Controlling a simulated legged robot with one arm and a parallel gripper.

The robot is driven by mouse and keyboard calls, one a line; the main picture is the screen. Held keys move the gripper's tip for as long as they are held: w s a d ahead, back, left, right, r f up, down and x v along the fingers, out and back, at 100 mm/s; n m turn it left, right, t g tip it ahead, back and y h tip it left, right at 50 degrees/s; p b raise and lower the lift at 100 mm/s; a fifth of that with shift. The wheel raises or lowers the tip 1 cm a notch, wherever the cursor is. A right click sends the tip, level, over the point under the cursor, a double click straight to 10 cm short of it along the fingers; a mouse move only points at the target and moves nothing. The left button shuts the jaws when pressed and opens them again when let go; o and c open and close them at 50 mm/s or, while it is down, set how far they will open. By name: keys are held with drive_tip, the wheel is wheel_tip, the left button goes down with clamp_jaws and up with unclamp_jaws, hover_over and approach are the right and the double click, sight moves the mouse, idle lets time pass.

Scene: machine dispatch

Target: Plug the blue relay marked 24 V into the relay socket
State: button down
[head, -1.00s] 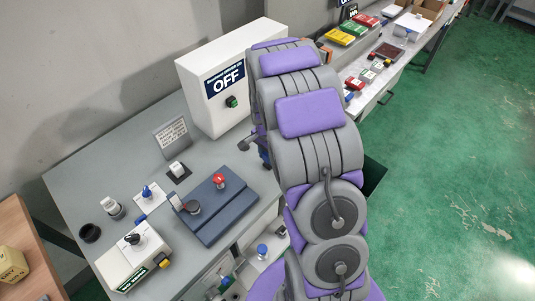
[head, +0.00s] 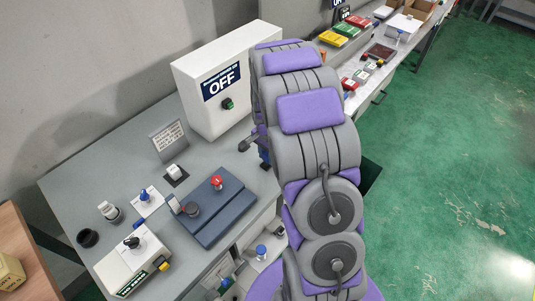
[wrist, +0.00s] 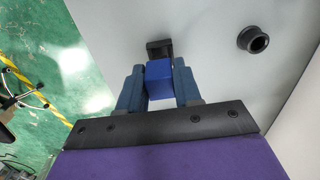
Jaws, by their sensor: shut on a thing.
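In the wrist view, my gripper (wrist: 159,74) is shut on a blue block-shaped relay (wrist: 159,84), with one dark blue finger on each side. No 24 V marking shows on the faces I see. A black square fitting (wrist: 158,47), which looks like the relay socket, is on the pale surface just past the relay. The relay lines up with it and overlaps its lower part in the picture. I cannot tell whether they touch. In the head view, my arm hides most of the gripper and the socket.
A black round fitting (wrist: 253,39) sticks out of the pale surface right of the socket. Green floor is free at right.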

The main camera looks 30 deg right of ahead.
drive_tip(key=shift+d+f, duration=0.45)
drive_tip(key=shift+a+r, duration=0.1)
drive_tip(key=shift+r, duration=0.05)
drive_tip(key=shift+a+r+p, duration=0.2)
drive_tip(key=shift+r+p, duration=0.05)
drive_tip(key=shift+p, duration=0.05)
drive_tip(key=shift+d, duration=0.2)
drive_tip(key=shift+a, duration=0.2)
drive_tip(key=shift+a, duration=0.5)
drive_tip(key=shift+p, duration=0.3)
idle(0.3)
